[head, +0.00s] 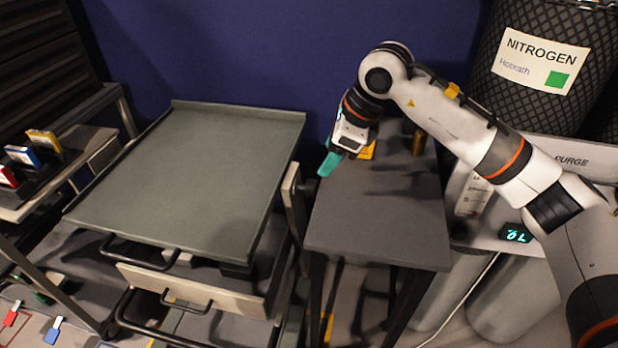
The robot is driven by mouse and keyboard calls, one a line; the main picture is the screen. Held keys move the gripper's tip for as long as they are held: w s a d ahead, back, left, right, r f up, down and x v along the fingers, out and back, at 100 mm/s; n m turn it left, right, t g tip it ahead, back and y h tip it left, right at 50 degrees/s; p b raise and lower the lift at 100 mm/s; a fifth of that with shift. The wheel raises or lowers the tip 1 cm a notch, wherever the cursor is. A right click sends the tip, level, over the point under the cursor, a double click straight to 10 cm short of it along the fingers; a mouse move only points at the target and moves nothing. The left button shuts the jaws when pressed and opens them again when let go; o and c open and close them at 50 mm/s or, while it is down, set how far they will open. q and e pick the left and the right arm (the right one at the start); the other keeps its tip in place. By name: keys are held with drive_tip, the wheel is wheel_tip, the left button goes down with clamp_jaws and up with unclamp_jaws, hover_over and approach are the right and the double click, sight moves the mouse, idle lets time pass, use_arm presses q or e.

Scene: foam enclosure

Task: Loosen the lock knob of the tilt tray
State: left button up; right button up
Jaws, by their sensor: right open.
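The tilt tray (205,180) is a wide grey-green plate with raised edges and a dark front handle, left of centre in the head view. It looks tilted, its far edge higher than its near edge. I cannot make out its lock knob. My right gripper (332,155), with teal fingertips, is open over the left part of the small dark table, just right of the tray's right side. It points down and left, apart from the tray as far as I can see. My left gripper is not in view.
The dark side table (375,225) holds a yellow item (368,151) and a brass cylinder (419,142). A pale upright board (291,195) stands between tray and table. A purge unit (555,160) and nitrogen tank (545,65) stand right. A rack with coloured items (43,141) stands left.

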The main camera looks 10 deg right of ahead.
sight(311, 183)
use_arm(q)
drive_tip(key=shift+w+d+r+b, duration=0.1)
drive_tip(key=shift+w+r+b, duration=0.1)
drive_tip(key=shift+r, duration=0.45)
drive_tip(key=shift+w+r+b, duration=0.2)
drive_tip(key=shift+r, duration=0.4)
use_arm(e)
drive_tip(key=x, duration=1.1)
drive_tip(key=shift+a+f, duration=0.15)
drive_tip(key=shift+f, duration=0.2)
drive_tip(key=shift+c, duration=0.2)
drive_tip(key=c, duration=0.9)
